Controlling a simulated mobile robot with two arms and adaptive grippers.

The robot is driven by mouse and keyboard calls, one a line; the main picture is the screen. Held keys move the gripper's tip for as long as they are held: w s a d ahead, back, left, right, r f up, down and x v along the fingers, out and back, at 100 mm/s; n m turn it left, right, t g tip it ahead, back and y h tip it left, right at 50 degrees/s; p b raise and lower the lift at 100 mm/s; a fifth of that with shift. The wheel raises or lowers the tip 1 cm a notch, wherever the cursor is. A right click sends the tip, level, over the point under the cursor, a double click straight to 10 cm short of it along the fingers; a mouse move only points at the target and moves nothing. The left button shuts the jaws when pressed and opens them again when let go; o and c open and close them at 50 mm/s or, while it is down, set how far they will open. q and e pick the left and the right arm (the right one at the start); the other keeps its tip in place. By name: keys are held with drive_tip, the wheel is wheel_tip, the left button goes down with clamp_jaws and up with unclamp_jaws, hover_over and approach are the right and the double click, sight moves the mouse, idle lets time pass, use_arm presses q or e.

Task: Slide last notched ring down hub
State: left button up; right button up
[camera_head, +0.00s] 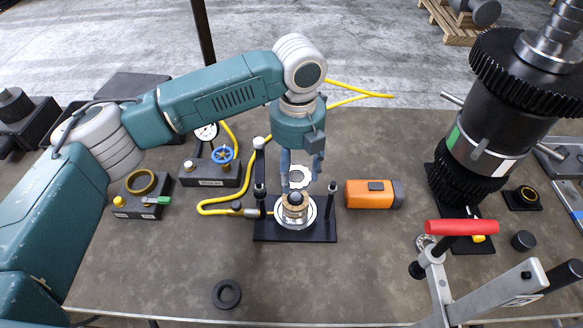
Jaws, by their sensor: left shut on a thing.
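My left gripper (301,179) comes down from above over the middle of the bench, its two blue-grey fingers pointing down. It is shut on a light notched ring (299,175), which shows between the fingers above and slightly behind the hub. The hub (294,208) stands upright on a black fixture plate (321,232), with a dark round top, a brownish stack around it and a pale disc (284,221) at its base. The ring looks apart from the hub top, but the exact gap is hard to tell. My right gripper is not in view.
Black posts (332,199) flank the hub. An orange box-shaped tool (369,194) lies to its right; a yellow hose (217,200) runs left. A tall gear assembly (500,120) and red-handled tool (461,227) crowd the right.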

sight(296, 196)
use_arm(q)
drive_tip(key=shift+s+f, duration=0.1)
drive_tip(key=shift+s, duration=0.1)
drive_tip(key=shift+s+a, duration=0.1)
drive_tip(key=shift+s, duration=0.2)
drive_tip(key=shift+s+f+b, duration=0.15)
drive_tip(key=shift+f+b, duration=0.3)
drive_tip(key=shift+f, duration=0.45)
drive_tip(key=shift+w+f+b, duration=0.25)
drive_tip(key=shift+f+b, duration=0.2)
drive_tip(key=shift+b, duration=0.05)
drive_tip(key=shift+f, duration=0.3)
drive_tip(key=shift+s+f+b, duration=0.1)
drive_tip(key=shift+f+b, duration=0.7)
drive_tip(key=shift+b, duration=0.35)
drive_tip(key=shift+f+p, duration=0.3)
drive_tip(key=shift+f, duration=0.15)
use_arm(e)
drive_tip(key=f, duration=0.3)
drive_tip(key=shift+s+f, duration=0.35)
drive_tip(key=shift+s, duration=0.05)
